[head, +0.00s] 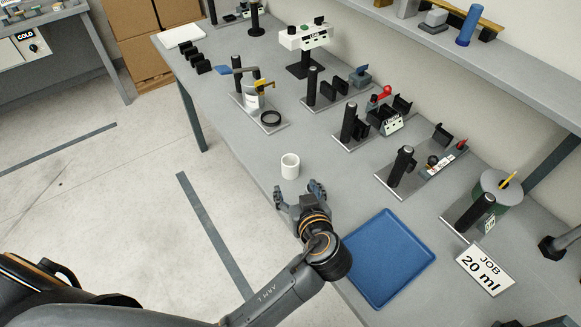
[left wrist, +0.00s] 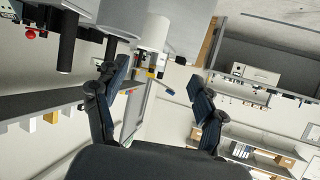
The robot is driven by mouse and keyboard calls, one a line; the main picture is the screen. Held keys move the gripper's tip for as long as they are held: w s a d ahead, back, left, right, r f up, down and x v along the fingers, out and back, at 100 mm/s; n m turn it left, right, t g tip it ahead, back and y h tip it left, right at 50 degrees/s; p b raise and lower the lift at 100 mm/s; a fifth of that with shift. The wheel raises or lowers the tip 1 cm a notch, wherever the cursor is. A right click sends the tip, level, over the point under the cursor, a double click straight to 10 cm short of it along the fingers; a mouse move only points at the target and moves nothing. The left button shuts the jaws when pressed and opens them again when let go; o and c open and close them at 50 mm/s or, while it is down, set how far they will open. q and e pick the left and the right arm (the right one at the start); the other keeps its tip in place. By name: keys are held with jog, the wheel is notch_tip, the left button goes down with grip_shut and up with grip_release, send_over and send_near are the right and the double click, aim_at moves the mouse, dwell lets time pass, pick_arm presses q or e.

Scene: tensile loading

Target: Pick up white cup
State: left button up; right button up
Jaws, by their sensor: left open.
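A white cup (head: 290,166) stands upright on the grey bench near its front edge in the head view. My left gripper (head: 302,192) is open and empty, just nearer to me than the cup, with its fingers pointing towards it. The two do not appear to touch. In the left wrist view, the open fingers (left wrist: 160,72) frame a gap, and the cup's pale side (left wrist: 154,32) shows beyond the fingertips, near the top of the picture. My right gripper cannot be made out.
A blue tray (head: 388,258) lies on the bench to the right of my left gripper. Several fixtures with black cylinders stand behind the cup. A sign reading "JOB 20 ml" (head: 485,268) is at the right. The bench around the cup is clear.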

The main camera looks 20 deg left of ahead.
pick_arm(q)
jog(key=p, duration=0.2)
send_near(289, 158)
jog(key=shift+w+a+f, duration=0.3)
jog(key=shift+w+a, duration=0.35)
jog(key=shift+a, duration=0.1)
jog(key=shift+w+a+f, duration=0.15)
jog(key=shift+w, duration=0.05)
jog(key=shift+w+a+f+p, duration=0.1)
jog(key=shift+w+p, duration=0.3)
jog(key=p+x, duration=0.1)
jog(key=x, duration=0.3)
jog(key=shift+w+p, duration=0.1)
jog(key=shift+p, duration=0.2)
jog(key=shift+w+f, duration=0.2)
jog(key=c, duration=1.1)
jog(key=shift+c, duration=0.3)
